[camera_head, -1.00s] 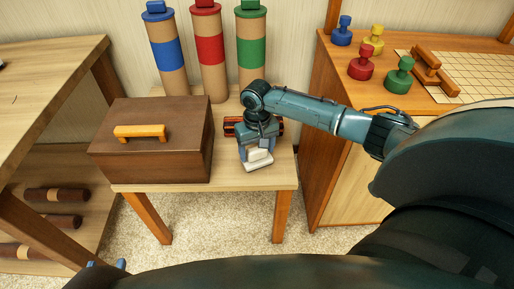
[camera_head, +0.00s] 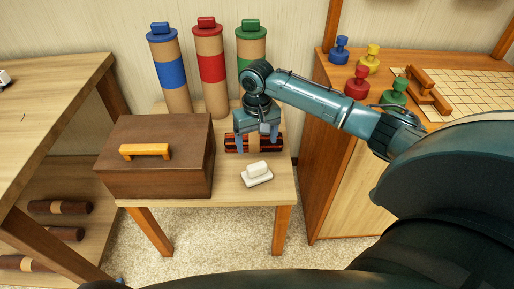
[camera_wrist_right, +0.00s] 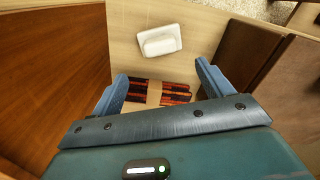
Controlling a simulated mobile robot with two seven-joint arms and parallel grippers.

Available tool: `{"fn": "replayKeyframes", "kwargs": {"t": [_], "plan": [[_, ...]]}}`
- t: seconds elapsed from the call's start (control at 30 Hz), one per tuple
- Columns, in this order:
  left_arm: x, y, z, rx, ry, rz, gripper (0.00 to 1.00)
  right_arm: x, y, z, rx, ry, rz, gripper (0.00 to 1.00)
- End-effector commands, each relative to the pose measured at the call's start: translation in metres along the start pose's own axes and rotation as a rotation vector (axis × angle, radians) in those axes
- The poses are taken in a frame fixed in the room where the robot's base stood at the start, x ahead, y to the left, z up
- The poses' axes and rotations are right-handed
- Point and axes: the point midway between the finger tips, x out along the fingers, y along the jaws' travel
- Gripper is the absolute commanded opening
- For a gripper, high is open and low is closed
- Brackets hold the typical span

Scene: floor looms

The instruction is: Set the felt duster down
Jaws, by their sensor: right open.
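The felt duster (camera_head: 257,175) is a white block with a raised grip. It lies on the low wooden table (camera_head: 230,192), near its front right, and it also shows in the right wrist view (camera_wrist_right: 159,41). My right gripper (camera_head: 256,148) is open, behind the duster and apart from it. Its blue fingers are above and around a bundle of dark red striped rolls (camera_head: 240,144), which also shows between the fingers in the right wrist view (camera_wrist_right: 152,92). I cannot tell whether they touch. Only a blue sliver, probably my left gripper (camera_head: 120,281), shows at the bottom edge.
A brown lidded box (camera_head: 155,180) with an orange handle fills the table's left side. Blue, red (camera_head: 211,70) and green banded cylinders stand at the back. A cabinet (camera_head: 345,190) with coloured knobs rises on the right.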

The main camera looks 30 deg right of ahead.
Motion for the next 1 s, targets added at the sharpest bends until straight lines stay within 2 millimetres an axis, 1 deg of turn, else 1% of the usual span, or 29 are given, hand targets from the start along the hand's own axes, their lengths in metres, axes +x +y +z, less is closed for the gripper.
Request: {"fn": "replayKeyframes", "kwargs": {"t": [0.03,0.13,0.2,0.27,0.37,0.4,0.47,0.5,0.57,0.6,0.7,0.77,0.8,0.87,0.9,1.0], "plan": [[-0.002,-0.001,-0.003,-0.005,0.002,-0.002,0.36,-0.007,0.0,0.0,0.0,0.0,0.0,0.79],[-0.003,-0.001,-0.004,-0.01,0.005,-0.005,0.36,-0.01,-0.002,0.001,-0.006,0.001,-0.003,0.79],[-0.003,-0.002,-0.004,-0.011,0.006,-0.005,0.36,-0.003,-0.011,0.005,-0.034,0.013,-0.019,0.79],[-0.003,-0.002,-0.004,-0.012,0.006,-0.005,0.36,0.013,-0.026,0.013,-0.082,0.035,-0.046,0.79],[-0.003,-0.002,-0.004,-0.012,0.007,-0.006,0.36,0.046,-0.065,0.035,-0.197,0.107,-0.129,0.79],[-0.003,-0.002,-0.004,-0.012,0.007,-0.006,0.36,0.059,-0.084,0.047,-0.248,0.15,-0.172,0.79],[-0.003,-0.002,-0.004,-0.012,0.007,-0.006,0.36,0.073,-0.111,0.066,-0.317,0.225,-0.244,0.79],[-0.003,-0.002,-0.004,-0.012,0.007,-0.006,0.36,0.079,-0.129,0.08,-0.357,0.279,-0.291,0.79],[-0.003,-0.002,-0.004,-0.012,0.006,-0.006,0.36,0.083,-0.151,0.099,-0.404,0.368,-0.358,0.79],[-0.003,-0.002,-0.004,-0.012,0.006,-0.006,0.36,0.083,-0.164,0.113,-0.428,0.429,-0.399,0.79],[-0.003,-0.002,-0.004,-0.011,0.006,-0.006,0.36,0.074,-0.185,0.142,-0.46,0.596,-0.476,0.79],[-0.003,-0.002,-0.004,-0.011,0.006,-0.006,0.36,0.063,-0.191,0.158,-0.463,0.701,-0.501,0.79],[-0.003,-0.002,-0.004,-0.011,0.006,-0.006,0.36,0.054,-0.191,0.167,-0.461,0.773,-0.506,0.79],[-0.003,-0.002,-0.004,-0.011,0.006,-0.006,0.36,0.039,-0.187,0.179,-0.455,0.876,-0.498,0.79],[-0.003,-0.002,-0.004,-0.011,0.006,-0.006,0.36,0.029,-0.183,0.186,-0.449,0.939,-0.483,0.79],[-0.003,-0.002,-0.004,-0.011,0.006,-0.006,0.36,0.005,-0.168,0.199,-0.44,1.074,-0.424,0.79]]}}
